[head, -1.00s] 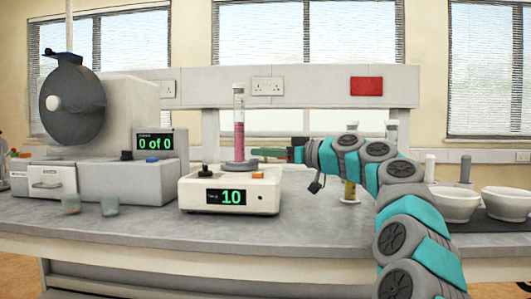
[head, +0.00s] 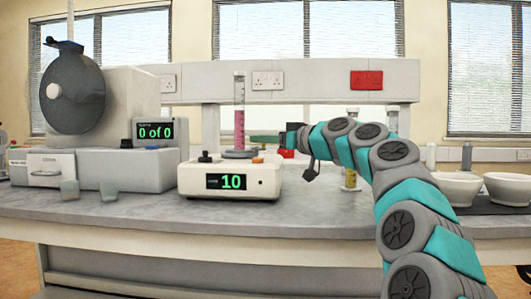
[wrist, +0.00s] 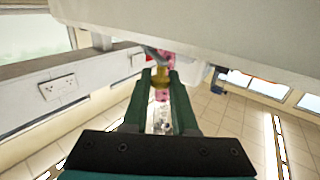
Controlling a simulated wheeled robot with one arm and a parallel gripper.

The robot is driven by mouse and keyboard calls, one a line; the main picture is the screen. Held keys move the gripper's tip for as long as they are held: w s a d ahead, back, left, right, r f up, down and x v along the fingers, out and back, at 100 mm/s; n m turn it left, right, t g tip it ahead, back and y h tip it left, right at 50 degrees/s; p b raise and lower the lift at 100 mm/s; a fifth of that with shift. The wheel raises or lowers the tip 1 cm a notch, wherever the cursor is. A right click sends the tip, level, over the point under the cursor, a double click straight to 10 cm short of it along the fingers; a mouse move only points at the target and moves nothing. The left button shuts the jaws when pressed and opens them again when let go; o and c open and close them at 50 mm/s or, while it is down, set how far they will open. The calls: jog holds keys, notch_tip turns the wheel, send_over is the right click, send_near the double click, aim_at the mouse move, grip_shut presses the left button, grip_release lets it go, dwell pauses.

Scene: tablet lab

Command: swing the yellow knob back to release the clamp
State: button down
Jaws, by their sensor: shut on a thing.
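The tap device (head: 230,178) stands on the bench, its green display reading 10. A clear cylinder (head: 239,110) with pink contents stands upright on its top, in a grey round holder (head: 238,154). My gripper (head: 262,139) reaches in from the right, its green fingers pointing left close beside the cylinder. In the wrist view my gripper (wrist: 159,77) is shut on a small yellow knob (wrist: 160,80), with pink behind it. In the head view the knob is hidden or too small to make out. I cannot tell the clamp's position.
A large machine with a dark disc (head: 73,92) and a display reading 0 of 0 stands at left. Another cylinder (head: 351,178) is behind my arm. White bowls (head: 453,188) stand at right. The front bench top (head: 300,212) is clear.

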jog(key=shift+s+a+f+m+t+h+b, duration=0.1)
jog(key=shift+a+m+t+h+b, duration=0.1)
jog(key=shift+m+t+h+b, duration=0.25)
jog(key=shift+s+a+f+m+t+h+b, duration=0.1)
jog(key=shift+a+m+t+h+b, duration=0.1)
jog(key=shift+m+t+h, duration=0.35)
jog(key=shift+r+m+t+h, duration=0.3)
jog(key=shift+t+h, duration=0.1)
jog(key=shift+t, duration=0.1)
jog(key=c, duration=0.7)
grip_release()
jog(key=shift+a, duration=0.1)
jog(key=shift+f, duration=0.1)
jog(key=shift+s, duration=0.1)
jog(key=shift+b+v, duration=0.4)
jog(key=shift+v, duration=3.45)
